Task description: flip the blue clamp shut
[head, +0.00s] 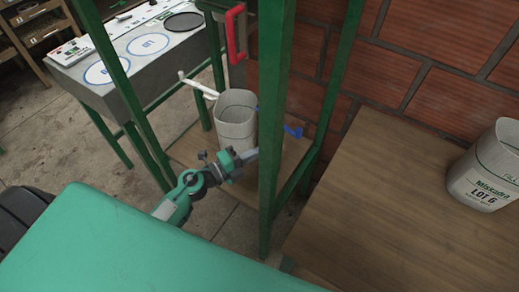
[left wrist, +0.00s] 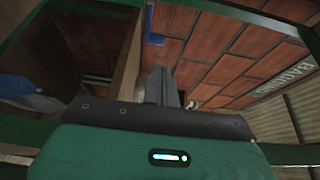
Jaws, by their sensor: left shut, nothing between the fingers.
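The blue clamp (head: 293,132) shows just right of the green front post, beyond the platform, and the post hides part of it. A small blue piece (left wrist: 155,39) also shows in the left wrist view, beyond the fingertips. My left gripper (head: 252,155) reaches in low from the left, between the bucket and the green post. Its fingers are shut and empty, and they appear apart from the clamp. The fingers also show together in the left wrist view (left wrist: 161,84). My right gripper is not in view.
A pale bucket (head: 236,130) stands on the wooden platform inside the green frame (head: 272,120). A white lever (head: 197,87) and a red clamp (head: 236,35) are close by. A wooden table (head: 385,200) on the right holds a "LOT 6" bucket (head: 484,180). A brick wall is behind.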

